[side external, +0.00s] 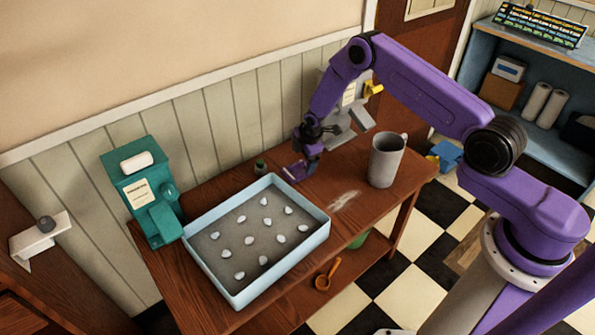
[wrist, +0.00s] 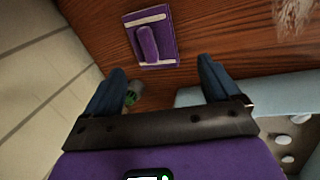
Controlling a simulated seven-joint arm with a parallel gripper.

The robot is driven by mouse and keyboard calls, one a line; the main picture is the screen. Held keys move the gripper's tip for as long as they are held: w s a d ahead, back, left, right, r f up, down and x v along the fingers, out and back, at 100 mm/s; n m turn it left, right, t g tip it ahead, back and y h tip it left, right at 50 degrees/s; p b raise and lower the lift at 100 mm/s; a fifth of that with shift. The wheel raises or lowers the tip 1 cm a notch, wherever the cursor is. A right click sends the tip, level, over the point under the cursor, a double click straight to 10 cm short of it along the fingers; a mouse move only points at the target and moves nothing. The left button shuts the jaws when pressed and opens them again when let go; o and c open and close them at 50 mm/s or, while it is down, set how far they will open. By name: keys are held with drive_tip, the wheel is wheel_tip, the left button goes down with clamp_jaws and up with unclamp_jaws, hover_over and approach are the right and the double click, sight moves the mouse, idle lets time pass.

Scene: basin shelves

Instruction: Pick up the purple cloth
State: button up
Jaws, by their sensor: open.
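The purple cloth (wrist: 165,50) lies on the wooden table in the wrist view, a flat square with white bands along two edges and a raised purple fold or roll on top. In the side external view the cloth (side external: 294,173) shows partly, just beside and below my gripper (side external: 307,163). In the wrist view my gripper (wrist: 161,68) has its two dark blue fingers spread wide with nothing between them. The cloth appears ahead of the fingertips, apart from them. In the side external view the gripper's tips are small and partly hard to make out.
A light blue tray (side external: 326,222) with white pebbles stands in front of the cloth. A grey mug (side external: 386,160) and a white powdery patch (side external: 343,200) are to the right. A small green bottle (side external: 261,167) is near the wall. A teal dispenser (side external: 143,190) stands at left.

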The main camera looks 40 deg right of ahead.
sight(299, 171)
drive_tip(key=shift+d+x, duration=0.15)
drive_tip(key=shift+x, duration=1.75)
drive_tip(key=shift+d+x, duration=0.1)
drive_tip(key=shift+x, duration=1.8)
drive_tip(key=shift+w+r, duration=0.1)
drive_tip(key=c, duration=1.1)
